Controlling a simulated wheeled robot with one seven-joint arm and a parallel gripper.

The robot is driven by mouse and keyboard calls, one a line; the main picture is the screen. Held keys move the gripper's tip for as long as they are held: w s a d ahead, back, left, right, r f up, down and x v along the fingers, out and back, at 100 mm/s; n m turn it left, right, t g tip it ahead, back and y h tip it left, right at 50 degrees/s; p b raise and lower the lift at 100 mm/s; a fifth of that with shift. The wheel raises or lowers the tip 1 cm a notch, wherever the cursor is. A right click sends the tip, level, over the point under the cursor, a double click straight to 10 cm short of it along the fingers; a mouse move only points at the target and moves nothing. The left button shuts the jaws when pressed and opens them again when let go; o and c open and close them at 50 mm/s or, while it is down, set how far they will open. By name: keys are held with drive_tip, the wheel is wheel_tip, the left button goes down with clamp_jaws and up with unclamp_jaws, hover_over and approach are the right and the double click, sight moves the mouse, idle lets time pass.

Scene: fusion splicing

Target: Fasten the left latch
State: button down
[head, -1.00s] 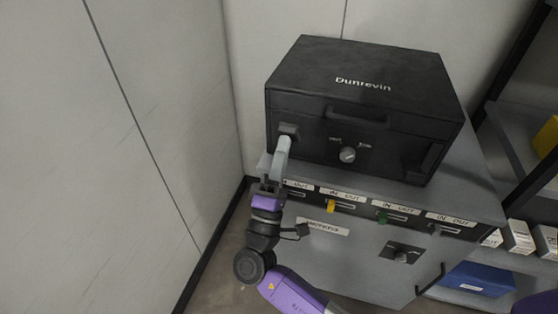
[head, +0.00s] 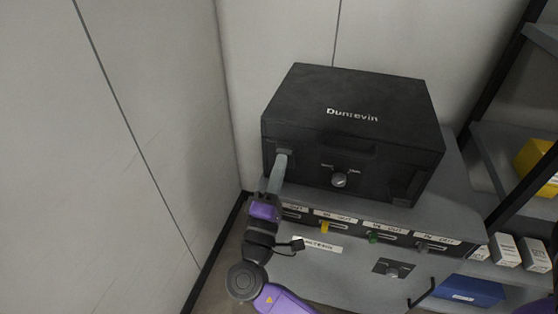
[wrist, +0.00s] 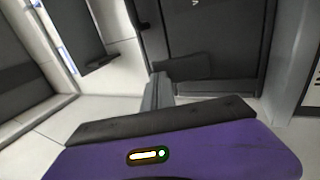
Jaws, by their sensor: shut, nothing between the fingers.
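The black Dunrevin case (head: 345,115) sits on top of the grey cabinet with its lid down. My gripper (head: 282,158) is shut and empty, its fingers up against the case's front left, where the left latch is. The fingers cover most of that latch, so I cannot tell its position. On the front right, the right latch (head: 403,188) shows as a dark raised piece. In the wrist view my shut gripper (wrist: 158,80) points at a dark surface, and the left latch cannot be made out clearly.
The case front has a knob (head: 339,180) at its middle. Below is the grey cabinet (head: 345,262) with labelled slots and coloured tabs. A wall stands close on the left. Shelves with a blue bin (head: 468,290) and a yellow bin (head: 535,165) are on the right.

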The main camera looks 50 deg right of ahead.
sight(284, 151)
drive_tip(key=d+r+y+p, duration=0.1)
drive_tip(key=p, duration=0.2)
drive_tip(key=d+r+g+y+p, duration=0.1)
drive_tip(key=y+p, duration=0.1)
drive_tip(key=shift+w+r+p, duration=0.1)
drive_tip(key=shift+w+p, duration=0.25)
drive_tip(key=shift+p, duration=0.05)
drive_tip(key=shift+d, duration=0.2)
drive_tip(key=shift+w+d, duration=0.1)
drive_tip(key=shift+d, duration=0.05)
